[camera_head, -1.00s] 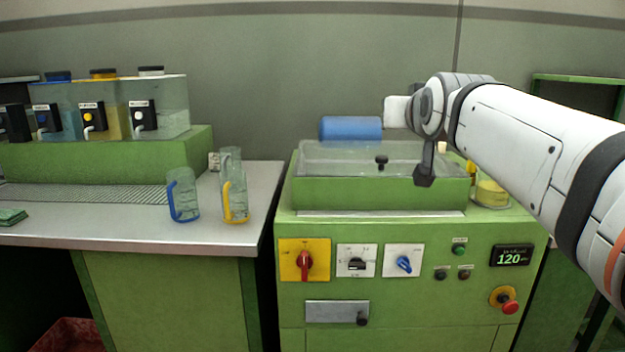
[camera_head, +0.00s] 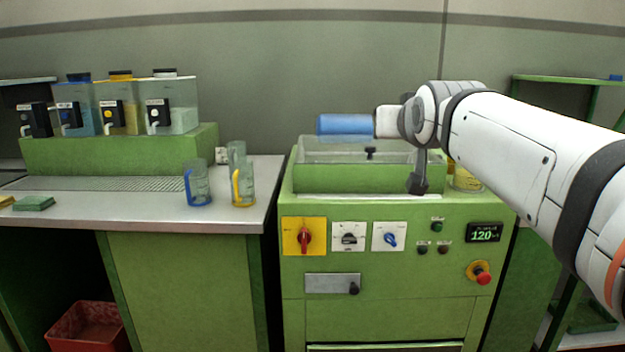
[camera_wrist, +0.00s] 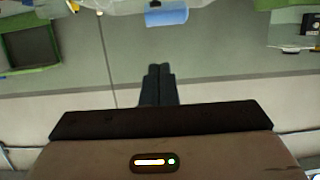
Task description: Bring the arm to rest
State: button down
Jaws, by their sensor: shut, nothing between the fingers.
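My white arm (camera_head: 510,135) reaches in from the right edge of the head view, in front of the green machine's right side. My gripper (camera_wrist: 158,68) shows in the wrist view with its two dark fingers together and nothing between them. The fingers point toward the grey wall. In the head view I cannot clearly make out the fingertips. No stopper can be made out in either view.
A counter (camera_head: 130,215) at left holds a blue-handled jug (camera_head: 198,184), a yellow-handled jug (camera_head: 242,186) and dispensers. A red bin (camera_head: 88,328) stands below.

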jog(key=s+f+g+p, duration=0.6)
jog(key=s+p, duration=0.5)
jog(key=s+f+g+p, duration=0.6)
jog(key=s+p, duration=0.4)
jog(key=s, duration=0.2)
jog(key=shift+s+f+p, duration=0.2)
jog(key=shift+f+p, duration=0.2)
jog(key=shift+f, duration=0.25)
